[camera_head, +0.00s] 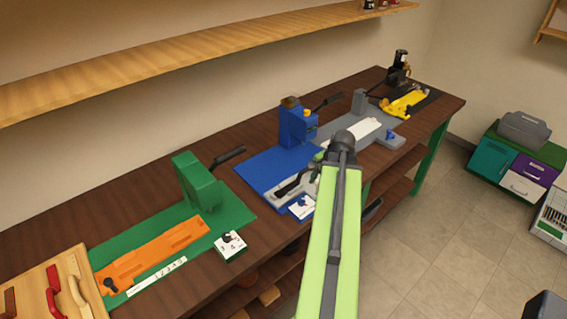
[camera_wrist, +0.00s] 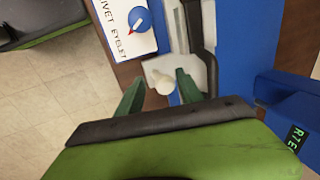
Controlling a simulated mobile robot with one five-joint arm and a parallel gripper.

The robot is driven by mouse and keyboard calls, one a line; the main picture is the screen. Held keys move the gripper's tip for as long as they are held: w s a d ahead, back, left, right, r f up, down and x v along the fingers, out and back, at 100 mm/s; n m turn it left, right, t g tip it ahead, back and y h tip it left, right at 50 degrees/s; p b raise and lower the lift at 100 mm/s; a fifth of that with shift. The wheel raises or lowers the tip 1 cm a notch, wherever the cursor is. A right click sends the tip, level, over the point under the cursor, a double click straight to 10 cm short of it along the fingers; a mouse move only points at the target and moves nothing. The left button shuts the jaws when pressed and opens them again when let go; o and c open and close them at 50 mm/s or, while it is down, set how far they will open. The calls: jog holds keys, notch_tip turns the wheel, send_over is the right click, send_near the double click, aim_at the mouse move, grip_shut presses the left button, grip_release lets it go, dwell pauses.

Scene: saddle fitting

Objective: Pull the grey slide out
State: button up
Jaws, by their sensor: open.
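The light grey slide (camera_head: 283,194) lies on the blue base of the middle station, with a dark strap (camera_head: 292,184) along it. In the wrist view the slide's end plate (camera_wrist: 157,65) carries a pale rounded knob (camera_wrist: 160,83). The dark strap (camera_wrist: 205,45) lies beyond and to the right. My gripper (camera_wrist: 159,89) is open, its two green fingers on either side of the knob. I cannot tell whether either finger touches it. In the head view my arm hides the fingertips.
The blue base (camera_head: 262,172) carries a blue press (camera_head: 297,124). A white dial card (camera_wrist: 127,22), marked for rivet and eyelet, sits left of the slide. A green station (camera_head: 198,182) with an orange slide (camera_head: 155,252) stands left; a grey station (camera_head: 395,140) stands right.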

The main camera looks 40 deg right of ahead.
jog(key=p+v, duration=0.5)
jog(key=v, duration=0.1)
jog(key=shift+p, duration=0.3)
dwell(0.4)
